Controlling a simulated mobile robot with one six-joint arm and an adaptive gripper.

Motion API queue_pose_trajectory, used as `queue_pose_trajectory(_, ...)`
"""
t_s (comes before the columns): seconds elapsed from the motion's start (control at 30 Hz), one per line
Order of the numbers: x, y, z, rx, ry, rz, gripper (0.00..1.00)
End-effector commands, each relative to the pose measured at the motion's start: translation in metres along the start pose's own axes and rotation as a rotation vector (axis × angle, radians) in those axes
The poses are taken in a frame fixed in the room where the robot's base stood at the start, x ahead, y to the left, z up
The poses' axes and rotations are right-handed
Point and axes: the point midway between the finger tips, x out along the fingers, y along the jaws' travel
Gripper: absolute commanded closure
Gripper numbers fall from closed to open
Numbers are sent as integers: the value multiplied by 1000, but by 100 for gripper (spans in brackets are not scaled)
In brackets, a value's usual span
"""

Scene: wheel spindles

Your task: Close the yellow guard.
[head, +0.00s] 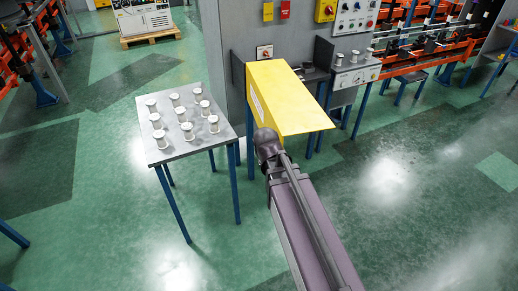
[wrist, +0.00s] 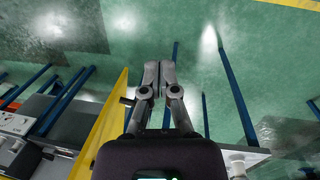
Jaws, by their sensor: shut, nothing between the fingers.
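The yellow guard (head: 292,98) is a broad sheet on the machine beside the grey wall in the head view. It juts out towards the front, with a pale label on its left side. In the wrist view the guard (wrist: 104,128) shows as a yellow strip just left of my gripper. My gripper (wrist: 158,68) has its two fingers together, with nothing between them. A small dark part (wrist: 127,101) sits between the guard's edge and the gripper; I cannot tell whether they touch. In the head view the gripper is hidden behind my arm and the guard.
A grey table (head: 178,154) with several white spools (head: 186,130) stands left of the guard. It also shows at the lower right of the wrist view (wrist: 245,154). A control panel (head: 354,20) and a bench with a gauge (head: 354,78) are behind right.

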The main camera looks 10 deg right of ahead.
Motion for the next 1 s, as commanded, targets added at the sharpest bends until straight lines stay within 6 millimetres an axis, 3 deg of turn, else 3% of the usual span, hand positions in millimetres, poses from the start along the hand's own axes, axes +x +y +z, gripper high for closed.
queue_pose_trajectory(0.03, -3, -1, -13, -80, -11, 31, 100)
queue_pose_trajectory(0.37, -26, -16, -74, -664, -146, 255, 100)
queue_pose_trajectory(0.7, -61, -48, -134, -1203, -364, 443, 100)
queue_pose_trajectory(1.0, -77, -65, -154, -1404, -480, 505, 100)
